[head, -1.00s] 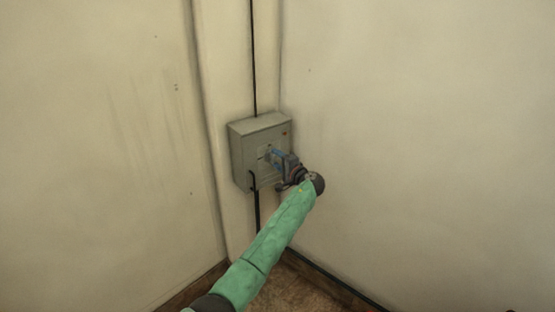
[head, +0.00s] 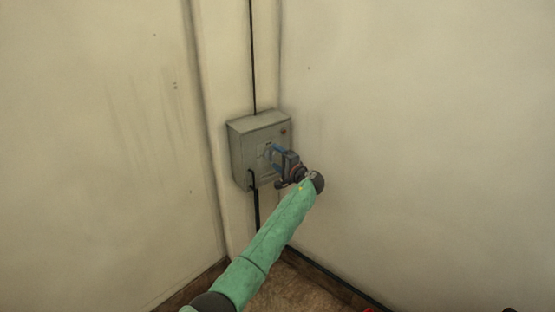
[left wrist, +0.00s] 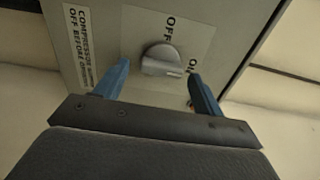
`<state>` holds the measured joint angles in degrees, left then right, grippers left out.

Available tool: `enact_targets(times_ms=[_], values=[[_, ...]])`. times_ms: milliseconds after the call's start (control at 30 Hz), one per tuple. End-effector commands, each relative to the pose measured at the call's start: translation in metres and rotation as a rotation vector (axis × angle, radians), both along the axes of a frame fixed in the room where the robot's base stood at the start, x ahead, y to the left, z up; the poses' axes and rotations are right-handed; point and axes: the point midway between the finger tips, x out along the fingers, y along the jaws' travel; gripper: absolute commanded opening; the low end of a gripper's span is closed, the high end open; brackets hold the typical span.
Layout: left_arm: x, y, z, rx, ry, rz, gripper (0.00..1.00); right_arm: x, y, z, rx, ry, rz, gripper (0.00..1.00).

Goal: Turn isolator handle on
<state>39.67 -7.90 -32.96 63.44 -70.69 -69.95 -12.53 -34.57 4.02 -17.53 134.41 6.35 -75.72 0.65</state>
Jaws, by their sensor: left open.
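The isolator handle (left wrist: 162,60) is a round grey knob with a small pale mark on its lower right side in the left wrist view. It sits on a light plate on the grey isolator box (head: 243,134). OFF is printed above it, and a partly hidden label starting with O is at its right. My left gripper (head: 270,155) is open at the box front. In the left wrist view its blue fingers (left wrist: 158,80) stand either side of the knob with gaps, not gripping it. In the head view the gripper hides the knob. My right gripper is not in view.
The box hangs in a wall corner, with a black cable (head: 253,60) above and another below. A red spot (head: 283,131) is at its upper right. A white label (left wrist: 78,45) mentions the compressor. Bare walls flank the box.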

Motion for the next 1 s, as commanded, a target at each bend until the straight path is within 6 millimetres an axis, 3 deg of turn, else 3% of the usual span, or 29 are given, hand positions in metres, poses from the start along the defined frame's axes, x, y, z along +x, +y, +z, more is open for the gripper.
enact_targets(times_ms=[267, 633, 1000], values=[[-0.015, -0.011, -0.002, -0.001, 0.0, -0.002, 0.69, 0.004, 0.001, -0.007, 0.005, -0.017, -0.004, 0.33], [-0.056, -0.042, -0.002, -0.001, 0.002, -0.001, 0.69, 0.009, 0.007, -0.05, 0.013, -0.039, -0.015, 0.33], [-0.063, -0.047, 0.0, 0.0, 0.0, 0.0, 0.69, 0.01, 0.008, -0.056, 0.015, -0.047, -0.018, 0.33]])
